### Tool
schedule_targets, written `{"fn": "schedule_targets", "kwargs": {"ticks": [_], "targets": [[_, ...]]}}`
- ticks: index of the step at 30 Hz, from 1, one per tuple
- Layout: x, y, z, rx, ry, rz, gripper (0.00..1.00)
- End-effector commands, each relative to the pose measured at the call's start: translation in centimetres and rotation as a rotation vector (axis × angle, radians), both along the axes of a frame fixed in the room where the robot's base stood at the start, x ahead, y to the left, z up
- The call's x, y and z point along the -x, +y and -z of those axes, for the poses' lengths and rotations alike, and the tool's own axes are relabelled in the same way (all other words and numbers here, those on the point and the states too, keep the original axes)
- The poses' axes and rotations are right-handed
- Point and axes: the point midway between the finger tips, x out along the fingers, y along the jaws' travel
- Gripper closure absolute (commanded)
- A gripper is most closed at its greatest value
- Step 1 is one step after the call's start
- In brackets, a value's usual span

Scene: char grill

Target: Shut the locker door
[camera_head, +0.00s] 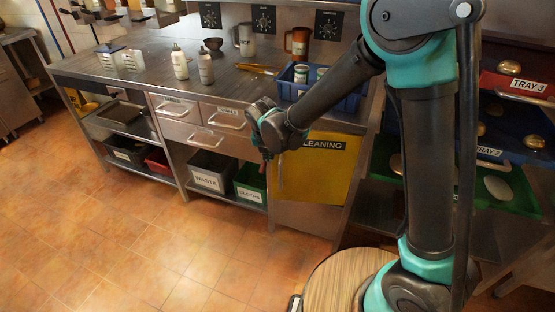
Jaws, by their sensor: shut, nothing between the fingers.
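The locker (318,172) stands under the right end of the steel counter. Its front shows a yellow panel marked "CLEANING" with plain grey metal below. I cannot tell from this view how far its door stands from the frame. My gripper (266,156) is shut and empty, pointing down at the upper left edge of the yellow panel. It overlaps that edge in the picture, and I cannot tell whether it touches. My forearm hides part of the panel's top and the counter edge above it.
Drawers (218,116) with bar handles are left of the locker, above a grey WASTE bin (209,180) and a green CLOTHS bin (250,189). A blue crate (340,97) stands on the counter above. Tray shelves are at right. The tiled floor (130,240) at front left is clear.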

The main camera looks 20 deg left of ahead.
Motion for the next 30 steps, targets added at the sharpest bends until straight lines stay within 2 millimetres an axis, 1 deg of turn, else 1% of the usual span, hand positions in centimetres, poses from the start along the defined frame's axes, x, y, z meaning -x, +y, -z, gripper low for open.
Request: {"fn": "schedule_targets", "kwargs": {"ticks": [4, 8, 23, 27, 30], "targets": [[-0.1, 0.1, 0.6, 0.010, -0.003, -0.026, 1.00], [-0.7, 0.2, 2.0, 0.009, -0.003, -0.023, 1.00], [-3.6, 0.7, 9.3, 0.008, -0.002, -0.021, 1.00], [-5.7, 1.0, 9.3, 0.008, -0.003, -0.020, 1.00], [-6.7, 1.2, 9.3, 0.008, -0.003, -0.020, 1.00]]}}
